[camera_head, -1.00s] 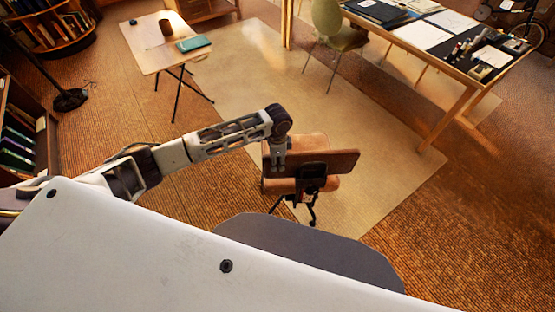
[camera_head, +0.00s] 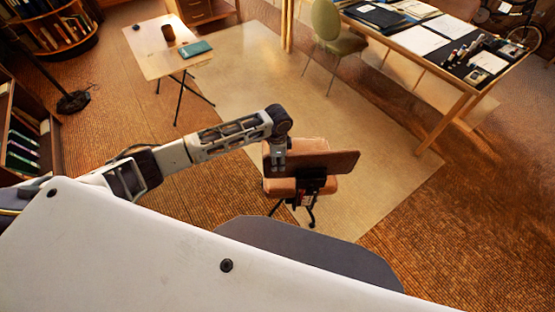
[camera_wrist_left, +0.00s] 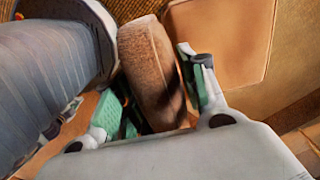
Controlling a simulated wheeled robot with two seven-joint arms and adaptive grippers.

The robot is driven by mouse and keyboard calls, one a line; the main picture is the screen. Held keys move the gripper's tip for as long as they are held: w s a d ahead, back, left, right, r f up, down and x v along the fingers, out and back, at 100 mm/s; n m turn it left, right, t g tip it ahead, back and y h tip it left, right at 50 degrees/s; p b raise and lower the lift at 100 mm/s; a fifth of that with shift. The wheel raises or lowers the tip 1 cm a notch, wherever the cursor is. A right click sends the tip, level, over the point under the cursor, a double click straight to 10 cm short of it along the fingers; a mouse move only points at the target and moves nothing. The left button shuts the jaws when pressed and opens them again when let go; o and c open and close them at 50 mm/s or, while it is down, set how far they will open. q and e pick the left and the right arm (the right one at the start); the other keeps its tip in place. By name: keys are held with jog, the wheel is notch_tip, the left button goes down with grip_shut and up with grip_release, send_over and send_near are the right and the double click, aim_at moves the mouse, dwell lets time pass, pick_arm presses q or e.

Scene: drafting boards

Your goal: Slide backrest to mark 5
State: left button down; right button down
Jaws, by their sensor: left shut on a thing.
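An office chair with a brown backrest (camera_head: 330,161) and a tan seat (camera_head: 279,187) stands in front of me in the head view. My left gripper (camera_head: 279,164) is at the left end of the backrest, coming down from above. In the left wrist view, the left gripper (camera_wrist_left: 158,110) has its green-padded fingers on either side of the backrest's padded edge (camera_wrist_left: 148,65), shut on it. The seat (camera_wrist_left: 220,40) lies beyond. A dark bracket (camera_head: 312,182) joins the backrest to the chair. No mark numbers can be read. My right gripper is not in view.
A small folding table (camera_head: 158,52) with a cup and teal book stands at the upper left. A drafting table (camera_head: 440,72) with papers is at the upper right, a green chair (camera_head: 332,35) beside it. Pale mat (camera_head: 370,130) is clear around the chair.

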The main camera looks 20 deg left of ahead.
pick_arm(q)
jog(key=shift+w+r, duration=0.35)
jog(key=shift+r, duration=0.1)
jog(key=c, duration=1.1)
grip_release()
jog(key=shift+o, duration=1.4)
jog(key=shift+s, duration=0.3)
jog(key=shift+f, duration=0.15)
jog(key=shift+r, duration=6)
